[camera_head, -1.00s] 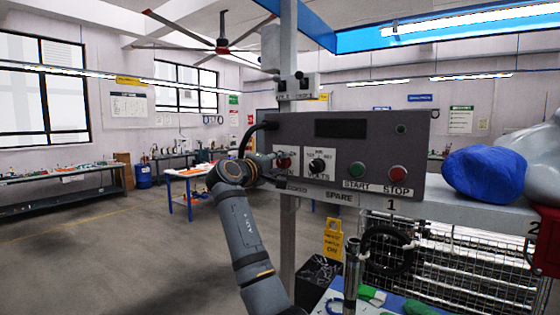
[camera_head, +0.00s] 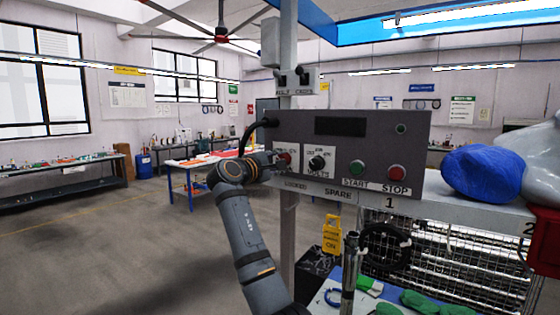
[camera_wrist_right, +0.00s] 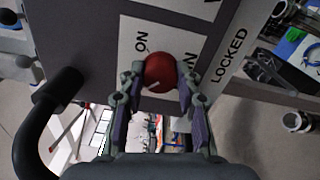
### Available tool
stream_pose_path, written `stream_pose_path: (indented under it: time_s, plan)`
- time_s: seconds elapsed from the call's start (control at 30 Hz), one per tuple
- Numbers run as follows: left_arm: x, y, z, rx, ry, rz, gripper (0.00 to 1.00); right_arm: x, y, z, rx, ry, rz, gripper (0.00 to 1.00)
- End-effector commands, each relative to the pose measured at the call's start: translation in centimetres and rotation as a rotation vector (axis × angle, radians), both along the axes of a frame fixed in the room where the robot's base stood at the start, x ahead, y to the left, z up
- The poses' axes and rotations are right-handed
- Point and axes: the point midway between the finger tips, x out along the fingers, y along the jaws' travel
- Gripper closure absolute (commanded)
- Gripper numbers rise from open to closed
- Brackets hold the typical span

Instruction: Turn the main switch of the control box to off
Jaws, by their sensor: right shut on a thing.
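The grey control box (camera_head: 345,177) is mounted on a post, with its front facing me. Its red main switch knob (camera_head: 287,156) is at the left end of the front, on a white label plate. In the right wrist view the round red knob (camera_wrist_right: 160,72) sits between the fingertips of my right gripper (camera_wrist_right: 160,82), which is shut on it. "ON" is readable on the plate beside the knob. In the head view my right gripper (camera_head: 278,162) reaches the knob from the left and partly hides its plate. My left gripper is not in view.
A black selector knob (camera_head: 317,163), a green START button (camera_head: 357,167) and a red STOP button (camera_head: 397,173) are to the right on the box. A black cable (camera_wrist_right: 45,110) curves close to my right gripper. A blue bundle (camera_head: 484,172) lies right of the box.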

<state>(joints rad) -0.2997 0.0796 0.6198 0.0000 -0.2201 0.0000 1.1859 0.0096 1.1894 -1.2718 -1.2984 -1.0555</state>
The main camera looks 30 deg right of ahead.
Motion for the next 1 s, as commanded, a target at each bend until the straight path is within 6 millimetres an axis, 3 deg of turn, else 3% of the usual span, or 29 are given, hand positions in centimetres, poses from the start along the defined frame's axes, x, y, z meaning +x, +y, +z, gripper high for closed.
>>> stream_pose_path:
  time_s: [0.3, 0.33, 0.5, 0.83, 1.0]
  plan:
    - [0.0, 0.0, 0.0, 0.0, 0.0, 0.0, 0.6, 0.0, 0.0, -0.1, 0.0, 0.003, 0.0, 0.98]
    - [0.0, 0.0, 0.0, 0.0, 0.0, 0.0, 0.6, 0.0, 0.0, -0.1, 0.0, 0.003, 0.0, 0.64]
    - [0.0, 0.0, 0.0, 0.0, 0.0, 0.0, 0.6, 0.0, 0.0, -0.1, 0.0, 0.002, 0.0, 0.44]
    - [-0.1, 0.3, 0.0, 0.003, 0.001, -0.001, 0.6, -0.1, 0.5, -0.1, 0.0, 0.001, 0.001, 0.44]
    - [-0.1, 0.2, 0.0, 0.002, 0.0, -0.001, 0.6, -1.2, 3.5, -0.2, 0.002, 0.001, 0.005, 0.44]
